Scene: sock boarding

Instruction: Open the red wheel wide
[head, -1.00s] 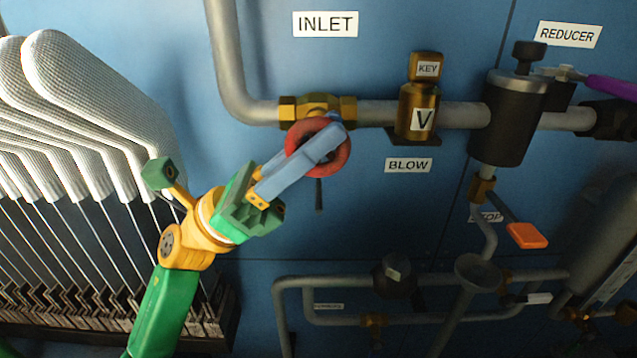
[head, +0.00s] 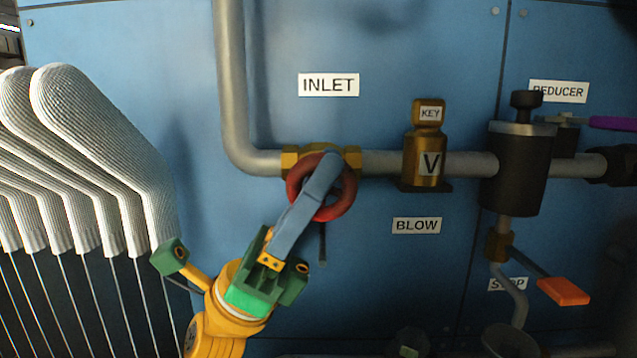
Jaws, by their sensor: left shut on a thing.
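The red wheel (head: 347,203) sits on the brass valve of the grey inlet pipe, under the INLET label (head: 328,85). My left gripper (head: 325,172) reaches up from below left. Its blue-grey fingers lie across the wheel and are shut on it, covering part of its left and middle. The brass valve body (head: 291,162) shows behind the top of the wheel. A thin dark rod hangs below the wheel. My right gripper is not in view.
White ribbed socks on boards (head: 90,130) stand close at the left. To the right are the brass BLOW valve (head: 425,150), the black reducer (head: 518,170), a purple handle (head: 610,123) and the orange STOP lever (head: 563,291). The blue panel below the wheel is mostly clear.

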